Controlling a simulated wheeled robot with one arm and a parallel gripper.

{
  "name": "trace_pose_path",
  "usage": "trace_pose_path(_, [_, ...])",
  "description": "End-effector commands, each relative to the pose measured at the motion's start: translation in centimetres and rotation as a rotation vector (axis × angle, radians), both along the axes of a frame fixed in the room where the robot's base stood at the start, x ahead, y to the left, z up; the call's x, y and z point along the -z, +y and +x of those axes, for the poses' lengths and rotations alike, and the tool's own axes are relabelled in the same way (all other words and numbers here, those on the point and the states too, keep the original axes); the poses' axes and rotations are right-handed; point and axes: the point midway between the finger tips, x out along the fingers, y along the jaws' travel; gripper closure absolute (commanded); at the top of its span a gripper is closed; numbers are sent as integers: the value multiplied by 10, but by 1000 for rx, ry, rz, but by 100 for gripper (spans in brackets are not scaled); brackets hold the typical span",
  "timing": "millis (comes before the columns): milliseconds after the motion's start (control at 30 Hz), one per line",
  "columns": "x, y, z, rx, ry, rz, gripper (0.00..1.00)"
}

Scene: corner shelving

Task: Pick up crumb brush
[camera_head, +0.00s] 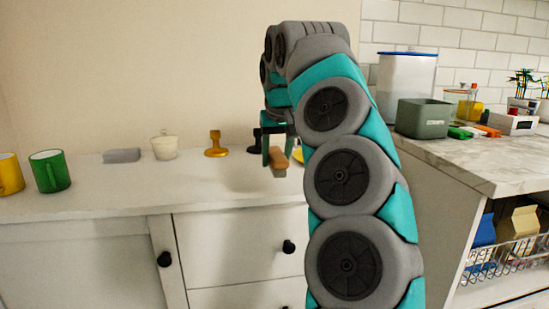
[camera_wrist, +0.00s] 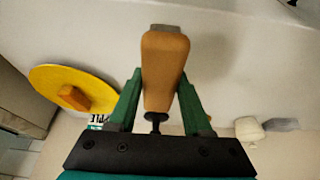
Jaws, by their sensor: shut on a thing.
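The crumb brush (camera_wrist: 165,65) has an orange-brown wooden body with a pale strip at its far end in the wrist view. It sits between the two green fingers of my gripper (camera_wrist: 160,88), which is shut on it. In the head view the brush (camera_head: 278,158) hangs below my gripper (camera_head: 277,147), in front of the wall over the white counter. It seems to be raised off the surface, but the exact gap is hard to tell. My arm hides part of the area to its right.
A yellow disc (camera_wrist: 55,90) with an orange handle lies left in the wrist view. Along the white counter (camera_head: 110,195) stand green (camera_head: 50,172) and yellow (camera_head: 10,175) mugs, a grey block (camera_head: 122,155), a pale pot (camera_head: 164,147) and a gold stamp-like object (camera_head: 215,145). The front middle is clear.

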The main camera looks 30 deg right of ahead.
Motion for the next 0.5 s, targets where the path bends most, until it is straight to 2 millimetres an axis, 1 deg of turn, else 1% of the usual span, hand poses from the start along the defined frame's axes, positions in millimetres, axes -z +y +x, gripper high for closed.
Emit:
trace_pose_path(300, [-5,15,-59,0,-3,-2,100])
trace_pose_path(500, [-8,25,-92,2,-2,-2,100])
